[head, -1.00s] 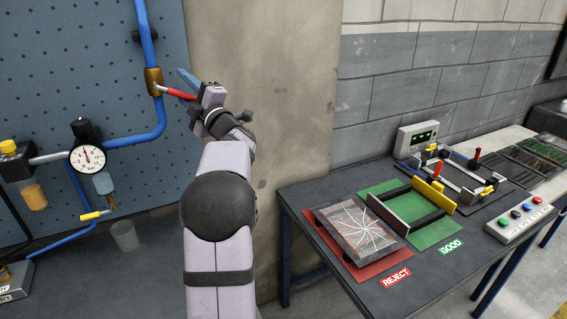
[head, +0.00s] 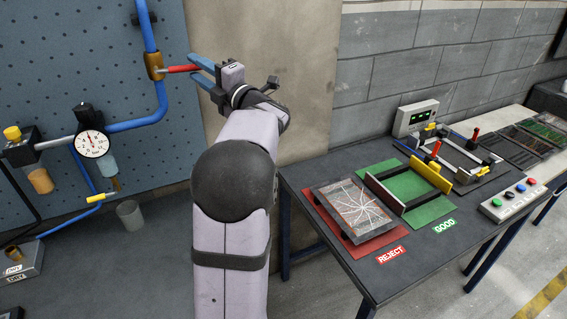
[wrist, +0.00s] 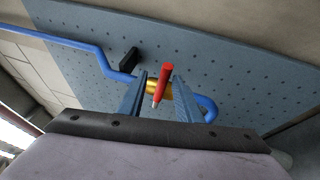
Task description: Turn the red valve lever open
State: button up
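The red valve lever (head: 182,69) sticks out to the right, close to level, from the brass valve (head: 153,66) on the blue pipe. My gripper (head: 205,72) is at the lever's right end, its two blue fingers one above and one below it. In the wrist view the red lever (wrist: 165,80) shows between the fingers of my gripper (wrist: 160,90), in front of the brass valve (wrist: 152,88). The fingers are apart, with gaps visible beside the lever. I cannot tell if either finger touches it.
A pressure gauge (head: 92,143) hangs on the pipe at lower left, before a blue pegboard (head: 60,60). A beige pillar (head: 270,60) stands behind my arm. A dark workbench (head: 310,230) with trays and fixtures is on the right.

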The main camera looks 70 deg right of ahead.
jog(key=s+d+f+m+g+h, duration=0.6)
jog(key=s+d+f+m+g, duration=0.35)
jog(key=m, duration=0.35)
jog(key=s+a+f+m+g+y, duration=0.1)
jog(key=s+f+m+g, duration=0.2)
jog(key=f, duration=0.5)
jog(key=s+a+f+m+g+y, duration=0.1)
jog(key=s+f+m+g+y, duration=0.1)
jog(key=s+f, duration=0.5)
jog(key=shift+a+f+m+g+p, duration=0.3)
jog(key=shift+f+m+g, duration=0.55)
jog(key=shift+m, duration=0.55)
